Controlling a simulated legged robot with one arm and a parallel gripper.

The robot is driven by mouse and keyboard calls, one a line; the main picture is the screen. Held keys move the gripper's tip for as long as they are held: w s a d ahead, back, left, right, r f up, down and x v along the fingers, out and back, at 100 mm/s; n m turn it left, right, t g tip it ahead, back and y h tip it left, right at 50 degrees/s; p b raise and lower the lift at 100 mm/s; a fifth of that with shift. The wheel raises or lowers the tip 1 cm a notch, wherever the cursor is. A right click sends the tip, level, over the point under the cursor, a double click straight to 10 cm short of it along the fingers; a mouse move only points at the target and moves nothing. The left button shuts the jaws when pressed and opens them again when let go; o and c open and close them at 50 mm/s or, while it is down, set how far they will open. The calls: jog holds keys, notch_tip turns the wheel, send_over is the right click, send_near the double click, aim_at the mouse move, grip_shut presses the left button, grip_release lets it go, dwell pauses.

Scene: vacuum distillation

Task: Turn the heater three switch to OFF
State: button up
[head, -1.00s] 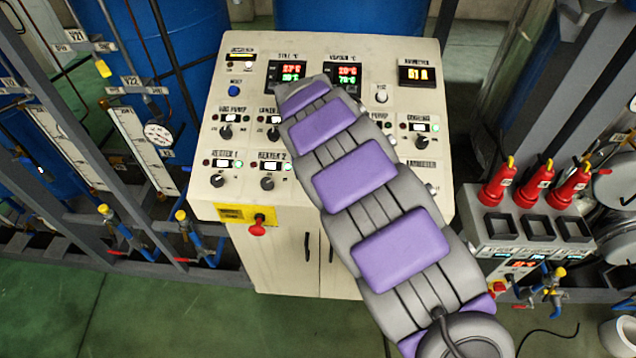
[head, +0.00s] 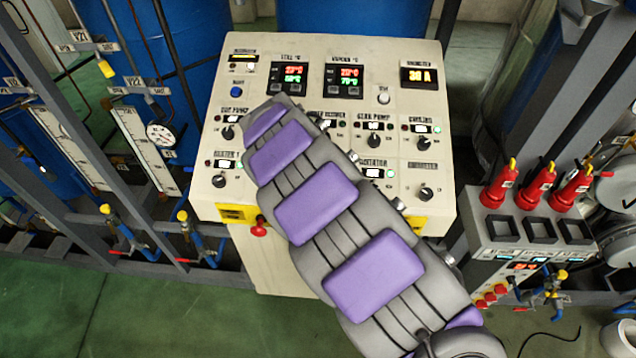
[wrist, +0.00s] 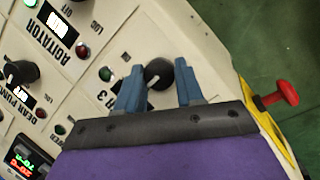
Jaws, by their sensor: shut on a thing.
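The heater three switch (wrist: 158,73) is a round black knob with a white pointer line, beside a label ending in "3" in the wrist view. The line slants toward the lower left of that view. My gripper (wrist: 158,78) has its two blue fingers on either side of the knob and is shut on it. A finger covers part of the label. In the head view my arm hides the gripper and this switch on the sloped control panel (head: 310,50).
An agitator display (wrist: 56,20) and another black knob (wrist: 22,72) lie nearby on the panel. A red emergency button (wrist: 285,90) sticks out past the panel edge. An ammeter (head: 419,76) reads about 38 A. Pipes and valves (head: 190,225) stand at the left.

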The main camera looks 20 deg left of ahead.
dwell(0.5)
jog(key=o, duration=1)
jog(key=shift+r, duration=0.15)
jog(key=v, duration=1.7)
jog(key=shift+a+b, duration=0.2)
jog(key=shift+b, duration=0.15)
